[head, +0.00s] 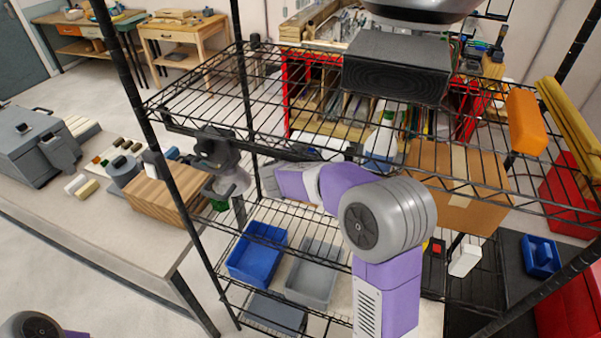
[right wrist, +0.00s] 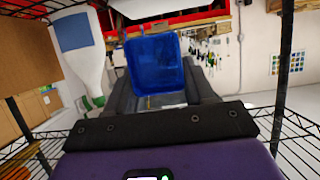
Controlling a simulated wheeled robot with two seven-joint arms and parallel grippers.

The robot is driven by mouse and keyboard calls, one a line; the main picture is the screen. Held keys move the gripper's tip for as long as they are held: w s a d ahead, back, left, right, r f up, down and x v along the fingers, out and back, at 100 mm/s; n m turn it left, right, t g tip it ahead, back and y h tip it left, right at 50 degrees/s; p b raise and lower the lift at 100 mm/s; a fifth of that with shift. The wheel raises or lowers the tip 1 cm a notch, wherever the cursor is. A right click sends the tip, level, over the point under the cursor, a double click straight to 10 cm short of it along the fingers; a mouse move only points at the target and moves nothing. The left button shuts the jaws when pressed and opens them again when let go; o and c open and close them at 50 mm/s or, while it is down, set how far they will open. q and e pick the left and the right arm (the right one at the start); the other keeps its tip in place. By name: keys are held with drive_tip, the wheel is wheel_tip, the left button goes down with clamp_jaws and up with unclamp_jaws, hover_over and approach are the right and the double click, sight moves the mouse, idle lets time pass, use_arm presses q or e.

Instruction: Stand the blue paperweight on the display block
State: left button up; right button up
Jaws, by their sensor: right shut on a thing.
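A blue block, taken as the blue paperweight (right wrist: 155,62), sits between the dark fingers of my right gripper (right wrist: 158,82) in the right wrist view. The gripper is shut on it. A large black grained block (head: 397,66) lies on the top shelf. A brown striped wooden block (head: 160,196) stands on the table at left. I cannot tell which is the display block. My left gripper is not in view.
The wire shelf (head: 205,85) and its posts surround my right arm. A white bottle with a blue label (right wrist: 84,45) and a cardboard box (right wrist: 25,60) are near the gripper. A blue bin (head: 258,252) and grey bin (head: 314,275) sit lower. An orange block (head: 525,122) is on the shelf.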

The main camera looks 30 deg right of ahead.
drive_tip(key=shift+s+f, duration=0.3)
drive_tip(key=shift+f, duration=0.95)
drive_tip(key=shift+w+f+b, duration=0.15)
drive_tip(key=shift+f+b, duration=0.3)
drive_tip(key=shift+f, duration=0.9)
drive_tip(key=shift+w+f+b, duration=0.1)
drive_tip(key=shift+f+b, duration=0.3)
drive_tip(key=shift+f, duration=0.9)
drive_tip(key=o, duration=1.2)
drive_tip(key=shift+f, duration=0.2)
drive_tip(key=shift+o, duration=0.2)
